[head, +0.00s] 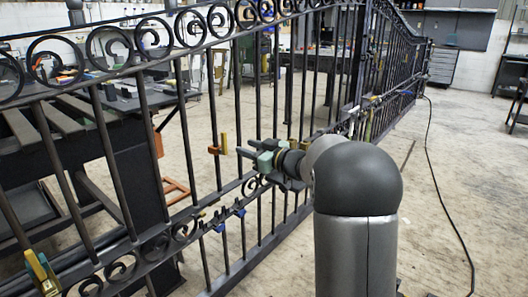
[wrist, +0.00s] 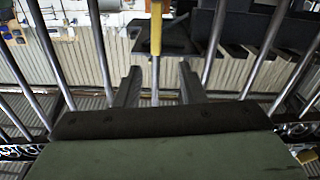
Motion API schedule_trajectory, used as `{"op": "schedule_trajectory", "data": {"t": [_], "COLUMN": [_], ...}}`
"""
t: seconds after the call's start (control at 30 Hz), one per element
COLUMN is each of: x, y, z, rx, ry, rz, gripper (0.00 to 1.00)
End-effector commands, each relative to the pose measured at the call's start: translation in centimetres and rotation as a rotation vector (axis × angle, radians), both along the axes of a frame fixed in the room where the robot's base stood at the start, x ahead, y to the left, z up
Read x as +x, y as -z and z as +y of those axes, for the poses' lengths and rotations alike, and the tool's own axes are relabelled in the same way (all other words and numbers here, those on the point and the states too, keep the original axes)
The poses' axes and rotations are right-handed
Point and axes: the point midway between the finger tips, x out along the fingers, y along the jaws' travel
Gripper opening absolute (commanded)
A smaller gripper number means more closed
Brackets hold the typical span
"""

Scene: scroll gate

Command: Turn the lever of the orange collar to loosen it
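The orange collar (head: 213,150) sits on an upright bar of the dark iron gate, left of my gripper in the head view. A yellow upright lever (head: 224,143) stands at its right side. My gripper (head: 252,149) is close to the gate, just right of the collar, with a small gap between them in the picture. In the wrist view my two fingers (wrist: 158,86) are spread apart with nothing held. A long yellow piece (wrist: 155,45), seemingly the lever, shows upright beyond and between them. The orange collar itself cannot be made out there.
Blue clamps (head: 239,211) sit on the gate's lower rail. A dark workbench (head: 118,150) stands behind the gate. A black cable (head: 440,190) crosses open floor at right.

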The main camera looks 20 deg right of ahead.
Motion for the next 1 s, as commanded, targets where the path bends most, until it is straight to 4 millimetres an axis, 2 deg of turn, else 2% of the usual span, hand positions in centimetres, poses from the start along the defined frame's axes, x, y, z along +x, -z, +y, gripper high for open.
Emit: {"op": "schedule_trajectory", "data": {"t": [0.1,0.3,0.9,1.0], "x": [-2.2,-4.4,-5.0,-5.7], "y": [-0.2,-0.1,-0.1,-1.5], "z": [-1.3,-2.6,-2.8,-1.2], "rx": [0.001,0.000,0.001,0.016], "ry": [0.002,0.001,-0.002,-0.041], "rz": [0.000,0.000,0.001,0.052], "gripper": [0.36,0.36,0.36,0.36]}}
